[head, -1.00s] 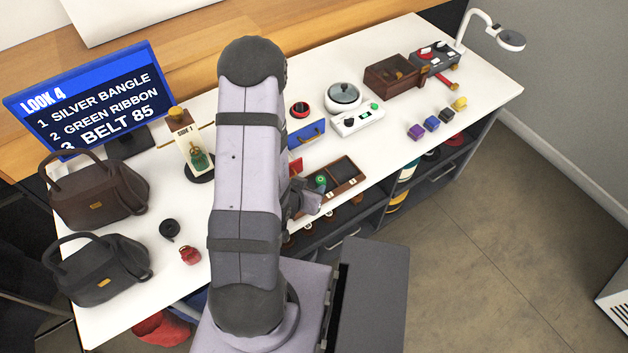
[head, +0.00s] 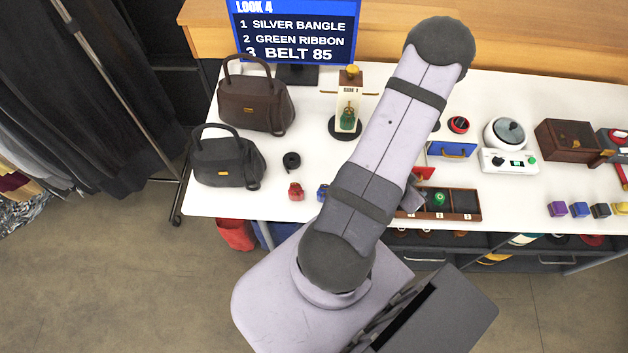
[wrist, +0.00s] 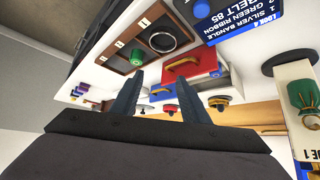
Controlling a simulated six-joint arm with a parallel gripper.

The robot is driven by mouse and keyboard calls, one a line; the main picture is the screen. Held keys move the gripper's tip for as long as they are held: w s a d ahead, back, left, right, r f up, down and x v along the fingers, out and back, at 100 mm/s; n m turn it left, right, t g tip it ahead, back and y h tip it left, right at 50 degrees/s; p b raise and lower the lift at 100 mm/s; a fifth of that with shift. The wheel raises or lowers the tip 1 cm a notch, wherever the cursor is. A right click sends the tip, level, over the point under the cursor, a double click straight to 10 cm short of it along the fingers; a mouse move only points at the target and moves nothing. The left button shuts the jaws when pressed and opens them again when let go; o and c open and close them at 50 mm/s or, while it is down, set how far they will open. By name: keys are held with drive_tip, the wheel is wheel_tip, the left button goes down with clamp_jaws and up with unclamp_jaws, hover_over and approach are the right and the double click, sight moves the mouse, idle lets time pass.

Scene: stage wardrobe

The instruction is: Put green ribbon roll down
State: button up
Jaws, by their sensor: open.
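The green ribbon roll (head: 439,198) sits in the middle compartment of a brown tray (head: 455,216) on the white table. In the wrist view the green ribbon roll (wrist: 137,56) lies beyond the left fingertip, in the tray (wrist: 117,47), with a dark ring-shaped item (wrist: 169,37) in the neighbouring compartment. My gripper (wrist: 164,74) is open, its two fingers spread with nothing held between them. In the head view my gripper (head: 412,194) is mostly hidden by my arm, just left of the roll. The tray's left part is hidden there too.
A blue drawer-like box (head: 450,150) and a red-fronted one (head: 424,173) stand behind the tray. A stand with a green pouch (head: 347,115) is left of my arm. Coloured blocks (head: 579,209) lie right of the tray, with bare table between.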

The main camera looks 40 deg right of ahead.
drive_tip(key=w+a+r+n+t+y, duration=0.1)
drive_tip(key=w+a+r+n+t, duration=0.15)
drive_tip(key=w, duration=0.55)
drive_tip(key=w+a+r+n+t+y, duration=0.1)
drive_tip(key=w+a+n+y, duration=0.2)
drive_tip(key=w, duration=0.4)
drive_tip(key=w+a+r+n+y, duration=0.1)
drive_tip(key=w+a+r+n, duration=0.25)
drive_tip(key=a, duration=0.35)
drive_tip(key=w+a+r+n+y, duration=0.1)
drive_tip(key=w+a+r+n, duration=0.1)
drive_tip(key=w+a, duration=0.45)
drive_tip(key=s+a+r+n+g+y, duration=0.1)
drive_tip(key=s+a+r+n, duration=0.3)
drive_tip(key=a, duration=0.4)
drive_tip(key=s+a+r+n+g+y, duration=0.1)
drive_tip(key=s+a+r+n+g, duration=0.1)
drive_tip(key=a, duration=0.6)
drive_tip(key=shift+s+a+r+n, duration=0.2)
drive_tip(key=shift+s+r+n, duration=0.7)
drive_tip(key=shift+n, duration=0.1)
drive_tip(key=shift+w, duration=0.1)
drive_tip(key=shift+c, duration=0.2)
